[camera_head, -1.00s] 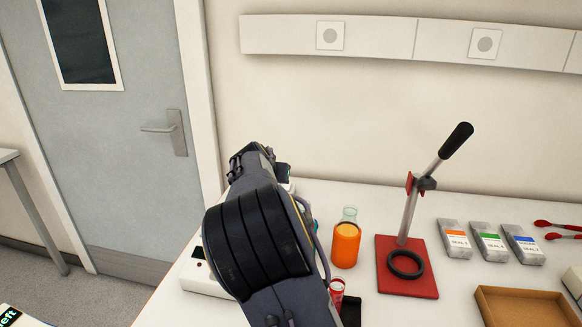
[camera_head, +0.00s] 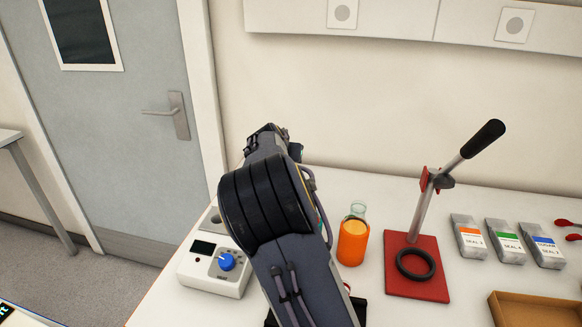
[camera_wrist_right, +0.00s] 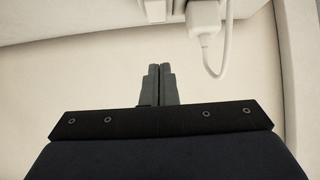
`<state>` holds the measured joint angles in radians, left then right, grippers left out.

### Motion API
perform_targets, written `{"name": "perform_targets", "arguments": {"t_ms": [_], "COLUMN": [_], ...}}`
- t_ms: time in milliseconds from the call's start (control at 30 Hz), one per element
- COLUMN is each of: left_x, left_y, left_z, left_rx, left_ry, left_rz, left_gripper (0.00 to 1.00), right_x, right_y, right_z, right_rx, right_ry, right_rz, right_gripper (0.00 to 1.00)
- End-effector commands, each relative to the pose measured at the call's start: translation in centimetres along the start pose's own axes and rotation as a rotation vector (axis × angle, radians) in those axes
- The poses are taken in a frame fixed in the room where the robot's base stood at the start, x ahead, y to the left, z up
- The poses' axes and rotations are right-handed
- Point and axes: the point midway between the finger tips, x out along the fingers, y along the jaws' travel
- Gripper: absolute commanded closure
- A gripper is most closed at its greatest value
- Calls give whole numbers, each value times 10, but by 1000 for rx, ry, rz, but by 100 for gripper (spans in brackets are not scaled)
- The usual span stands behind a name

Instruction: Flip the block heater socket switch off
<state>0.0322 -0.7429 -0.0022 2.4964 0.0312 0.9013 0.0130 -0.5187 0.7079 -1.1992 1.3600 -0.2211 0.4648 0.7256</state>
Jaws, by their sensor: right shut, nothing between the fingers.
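The block heater (camera_head: 215,268) is a white box with a dark display and a blue knob, on the bench left of my right arm; my arm covers part of it. In the right wrist view a white plug with a cord (camera_wrist_right: 207,18) is at the top, right of centre. A small pale upright piece (camera_wrist_right: 155,10), possibly the socket switch, is left of it, cut by the frame edge; its position cannot be told. My right gripper (camera_wrist_right: 160,68) is shut and empty, its tips below that piece and apart from it in the picture. My left gripper is not in view.
An orange-filled flask (camera_head: 353,240) and a red-based lever press (camera_head: 425,275) stand right of my arm. Several labelled packs (camera_head: 505,240) and a brown tray (camera_head: 535,310) are farther right. A wall strip (camera_head: 390,18) with round-faced plates runs above the bench.

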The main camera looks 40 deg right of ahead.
Motion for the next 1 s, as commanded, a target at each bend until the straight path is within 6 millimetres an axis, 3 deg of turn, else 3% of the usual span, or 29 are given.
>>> {"name": "perform_targets", "arguments": {"t_ms": [267, 400, 600, 1000], "left_x": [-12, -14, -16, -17], "left_y": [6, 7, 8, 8], "left_z": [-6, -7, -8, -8], "left_rx": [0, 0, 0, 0], "left_ry": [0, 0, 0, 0], "left_rz": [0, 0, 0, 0], "left_gripper": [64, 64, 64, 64], "right_x": [61, 77, 90, 91], "right_y": [2, 1, 0, 0], "right_z": [-2, 14, 26, 28], "right_rx": [0, -4, -1, 0], "right_ry": [-1, -3, -1, -3], "right_rz": [4, 3, 0, 0], "right_gripper": [100, 100, 100, 100]}}
